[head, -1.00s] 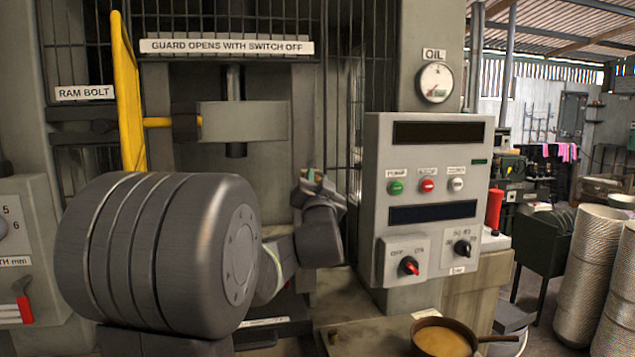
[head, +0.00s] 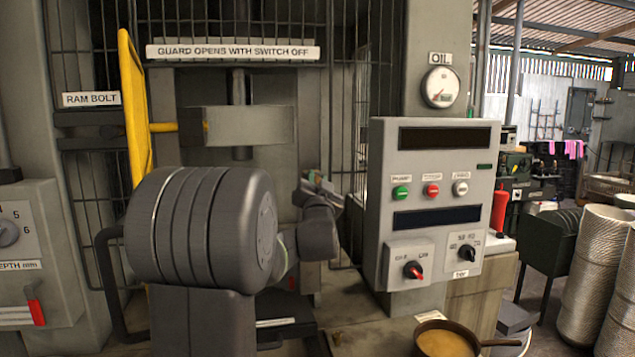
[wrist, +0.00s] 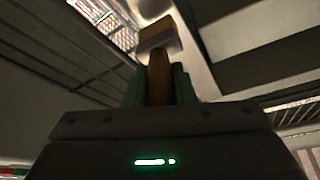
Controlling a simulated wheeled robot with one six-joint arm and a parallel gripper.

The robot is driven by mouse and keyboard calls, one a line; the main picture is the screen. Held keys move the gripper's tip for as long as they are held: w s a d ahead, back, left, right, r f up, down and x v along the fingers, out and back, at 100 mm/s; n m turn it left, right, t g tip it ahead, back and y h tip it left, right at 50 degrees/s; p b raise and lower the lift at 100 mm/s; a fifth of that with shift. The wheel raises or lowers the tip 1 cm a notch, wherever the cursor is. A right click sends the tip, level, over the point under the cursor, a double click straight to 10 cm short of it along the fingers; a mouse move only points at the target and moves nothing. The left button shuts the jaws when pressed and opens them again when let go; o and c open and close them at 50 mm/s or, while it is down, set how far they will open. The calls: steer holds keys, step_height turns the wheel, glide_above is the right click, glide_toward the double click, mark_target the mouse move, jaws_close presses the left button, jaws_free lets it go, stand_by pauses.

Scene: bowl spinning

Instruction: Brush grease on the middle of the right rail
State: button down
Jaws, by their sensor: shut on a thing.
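My gripper (head: 320,182) is in front of the right part of the press opening, left of the control box. In the wrist view, its green fingers (wrist: 160,84) are shut on the brown handle of a brush (wrist: 158,42). The brush has a grey metal band and tan bristles, which point away from the gripper. I cannot tell whether the bristles touch anything. The right rail cannot be clearly made out in either view. A brown pan (head: 447,342) of yellowish grease sits on the ledge at the lower right.
The grey control box (head: 436,220) stands close to the right of my gripper. Barred guard panels (head: 345,100) surround the opening. A grey ram block (head: 250,127) hangs above my arm. A yellow guard handle (head: 134,110) stands at the left.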

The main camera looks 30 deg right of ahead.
steer(key=shift+w+d, duration=0.25)
steer(key=shift+w, duration=0.65)
stand_by(0.3)
steer(key=shift+f, duration=0.1)
steer(key=shift+f+b, duration=12.1)
steer(key=shift+b, duration=1.85)
step_height(320, 180, up, 10)
steer(key=p, duration=0.5)
steer(key=shift+f, duration=0.25)
